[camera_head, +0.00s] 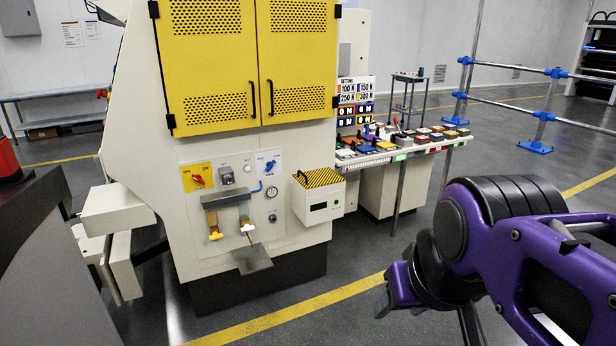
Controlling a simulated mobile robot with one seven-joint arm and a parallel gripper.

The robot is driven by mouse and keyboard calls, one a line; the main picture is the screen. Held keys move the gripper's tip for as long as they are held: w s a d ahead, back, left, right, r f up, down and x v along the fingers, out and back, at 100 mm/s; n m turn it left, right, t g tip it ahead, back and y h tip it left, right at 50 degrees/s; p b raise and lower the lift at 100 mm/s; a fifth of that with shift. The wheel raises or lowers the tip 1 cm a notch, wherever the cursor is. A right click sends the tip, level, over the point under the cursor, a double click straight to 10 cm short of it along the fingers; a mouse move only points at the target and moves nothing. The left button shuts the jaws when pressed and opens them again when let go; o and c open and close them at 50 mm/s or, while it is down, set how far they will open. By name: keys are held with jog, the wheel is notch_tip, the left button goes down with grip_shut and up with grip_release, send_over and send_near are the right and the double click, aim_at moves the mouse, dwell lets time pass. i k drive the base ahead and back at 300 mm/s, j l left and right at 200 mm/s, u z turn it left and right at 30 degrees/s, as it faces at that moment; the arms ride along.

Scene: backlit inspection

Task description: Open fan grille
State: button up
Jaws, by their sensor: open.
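A cream machine cabinet carries two yellow perforated doors (250,60), both shut, with black upright handles (262,98) near their meeting edges and black hinges at the outer sides. Nothing else in view looks clearly like a fan grille, and I cannot tell whether these perforated panels are it. My gripper (425,300) is at the lower right, at the end of my purple and black arm. It is open, partly hidden by my wrist, and well apart from the doors. No held object is visible.
A cluttered bench (410,145) and blue-jointed railings (545,115) stand right. Open floor lies in front.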

aim_at(313, 179)
jog(key=i, duration=1.05)
jog(key=j+u, duration=0.05)
jog(key=j, duration=0.05)
